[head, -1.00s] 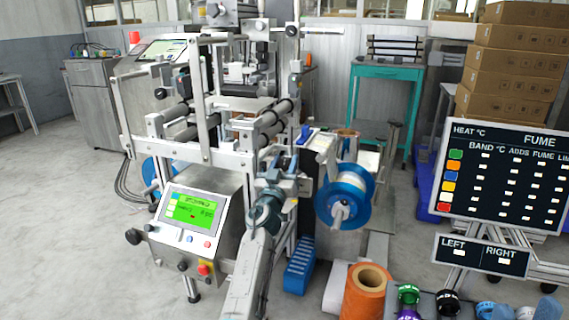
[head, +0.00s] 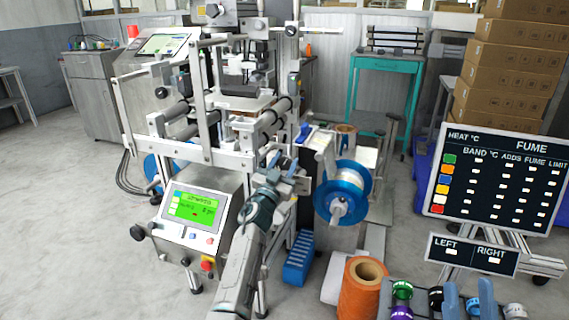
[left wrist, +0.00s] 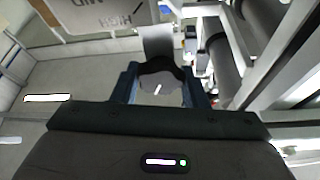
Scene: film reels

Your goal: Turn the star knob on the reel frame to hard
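The star knob (left wrist: 160,78) shows in the left wrist view as a dark knob with a grey face and a short, slanted white mark. My left gripper (left wrist: 160,92) has its two blue fingers close on either side of the knob, with no clear gap, and looks shut on it. A pale plate with partly cut-off, upside-down lettering (left wrist: 95,15) lies beyond the knob. In the head view, my left gripper (head: 285,178) is at the front of the reel frame (head: 230,158); it hides the knob there. My right gripper is not in view.
A blue-rimmed reel (head: 342,192) sits right of my gripper. A control panel with a green screen (head: 195,208) stands to the left. A blue slotted bin (head: 299,260) and an orange spool (head: 362,290) are below. Metal rollers (left wrist: 225,65) lie right of the fingers.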

